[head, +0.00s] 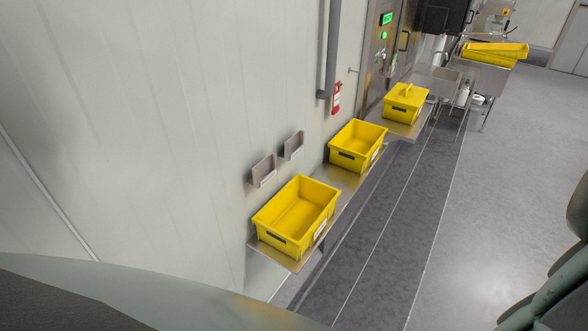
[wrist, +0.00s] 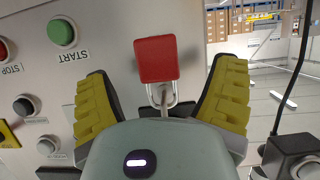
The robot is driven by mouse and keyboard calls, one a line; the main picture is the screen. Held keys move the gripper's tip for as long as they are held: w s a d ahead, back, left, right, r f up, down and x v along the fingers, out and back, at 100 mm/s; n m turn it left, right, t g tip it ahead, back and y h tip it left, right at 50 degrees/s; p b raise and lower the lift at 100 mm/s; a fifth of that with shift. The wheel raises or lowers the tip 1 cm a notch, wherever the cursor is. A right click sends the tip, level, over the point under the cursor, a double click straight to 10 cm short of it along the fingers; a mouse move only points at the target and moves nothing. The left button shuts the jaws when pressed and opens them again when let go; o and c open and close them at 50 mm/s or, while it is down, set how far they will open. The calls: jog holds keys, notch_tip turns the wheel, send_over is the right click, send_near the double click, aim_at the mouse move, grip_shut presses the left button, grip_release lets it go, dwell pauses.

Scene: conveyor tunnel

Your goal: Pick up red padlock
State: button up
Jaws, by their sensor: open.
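The red padlock (wrist: 157,58) shows in the wrist view, in front of a grey control panel. Its metal shackle (wrist: 157,95) points toward my gripper's palm; what the shackle is fastened to is hidden. My gripper (wrist: 162,72) is open, with one yellow ridged finger on each side of the padlock. There is a visible gap between the padlock and both fingers, and I see no contact. I cannot make out the padlock or the gripper in the head view.
The panel appears upside down, with a green START button (wrist: 62,32) and several other knobs. A dark cable (wrist: 290,85) hangs at the right. In the head view, yellow crates (head: 296,216) line a wall shelf; the grey floor (head: 500,180) at the right is clear.

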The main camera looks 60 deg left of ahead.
jog(key=shift+p+x, duration=1.5)
jog(key=shift+x, duration=0.7)
jog(key=shift+s, duration=0.15)
jog(key=c, duration=1.3)
jog(key=shift+r, duration=0.1)
